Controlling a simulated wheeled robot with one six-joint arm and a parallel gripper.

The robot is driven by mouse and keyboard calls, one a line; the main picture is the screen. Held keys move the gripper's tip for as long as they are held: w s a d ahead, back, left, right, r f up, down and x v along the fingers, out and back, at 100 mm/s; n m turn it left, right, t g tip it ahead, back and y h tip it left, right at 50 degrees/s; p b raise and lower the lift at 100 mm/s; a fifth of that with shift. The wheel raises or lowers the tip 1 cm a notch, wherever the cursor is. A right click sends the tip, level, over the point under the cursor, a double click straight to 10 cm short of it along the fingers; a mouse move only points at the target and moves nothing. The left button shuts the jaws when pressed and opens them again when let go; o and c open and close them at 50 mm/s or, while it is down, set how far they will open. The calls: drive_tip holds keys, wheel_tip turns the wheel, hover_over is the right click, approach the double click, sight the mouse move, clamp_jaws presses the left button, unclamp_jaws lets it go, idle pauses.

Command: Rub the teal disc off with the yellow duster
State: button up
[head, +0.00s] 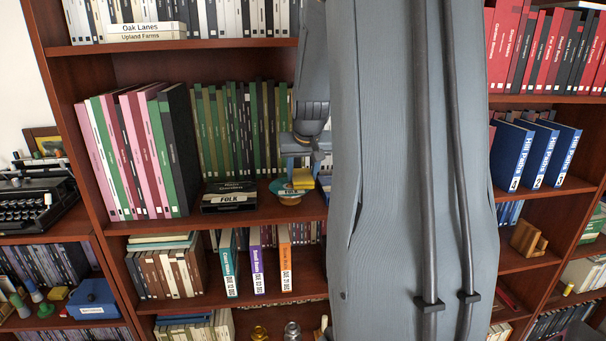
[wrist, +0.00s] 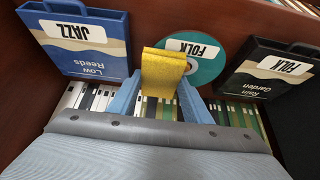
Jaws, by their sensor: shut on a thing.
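The yellow duster (head: 303,178) is held between the blue fingers of my gripper (head: 298,160), which is shut on it. In the wrist view the duster (wrist: 163,70) sits between the fingertips of my gripper (wrist: 160,88). The teal disc (head: 288,198) lies on the shelf, just beneath and beside the duster. In the wrist view the disc (wrist: 207,70) shows a white FOLK label, and the duster covers its left part. I cannot tell whether the duster touches the disc.
A blue JAZZ case (wrist: 83,45) shows in the wrist view. A row of books (head: 240,125) stands behind. My arm hides much of the shelf (head: 170,225) to the right.

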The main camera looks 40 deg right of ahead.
sight(303, 180)
drive_tip(key=shift+s+a+f, duration=0.1)
drive_tip(key=shift+s, duration=0.1)
drive_tip(key=shift+s+a+p, duration=0.3)
drive_tip(key=shift+s+a, duration=0.15)
drive_tip(key=shift+s, duration=0.25)
drive_tip(key=shift+s+a+p, duration=0.3)
drive_tip(key=shift+s+a, duration=0.1)
drive_tip(key=shift+s, duration=0.25)
drive_tip(key=shift+w+d, duration=0.1)
drive_tip(key=shift+w, duration=0.05)
drive_tip(key=shift+w+d, duration=0.45)
drive_tip(key=shift+w, duration=0.25)
drive_tip(key=shift+w+d, duration=0.4)
drive_tip(key=shift+w, duration=0.3)
drive_tip(key=shift+r, duration=0.3)
drive_tip(key=shift+r+p, duration=2.3)
drive_tip(key=shift+r, duration=1.1)
